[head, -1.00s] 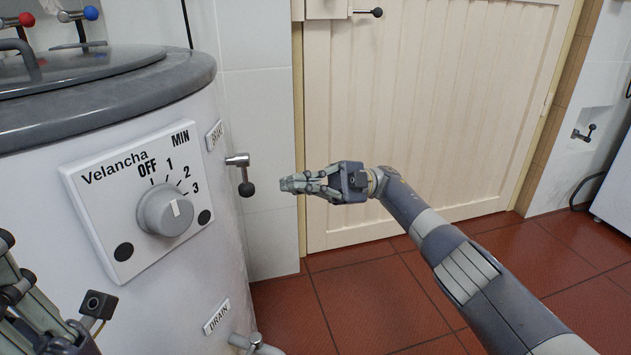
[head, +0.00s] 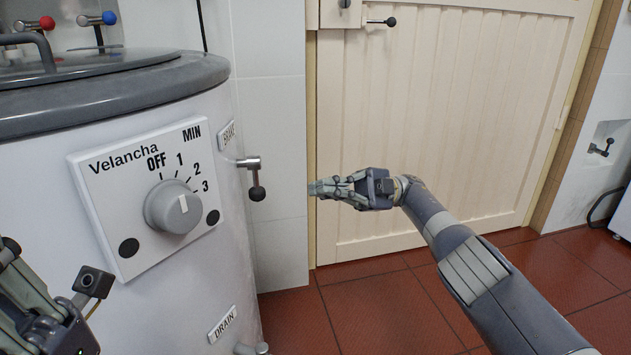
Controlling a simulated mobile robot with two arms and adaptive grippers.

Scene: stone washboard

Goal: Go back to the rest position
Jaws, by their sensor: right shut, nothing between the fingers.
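My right gripper (head: 332,189) is shut and empty. It points left in front of the cream door, apart from the brake lever on the machine's side. My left gripper (head: 25,300) shows only in part at the lower left corner, in front of the white washing machine (head: 190,300). Its fingertips cannot be made out well, so I cannot tell if it is open or shut.
The brake lever (head: 256,178) sticks out of the machine's right side. A drain pipe (head: 251,348) is low down. The cream door (head: 430,120) with a latch (head: 380,21) stands behind my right arm. Red tiled floor (head: 360,305) is clear below.

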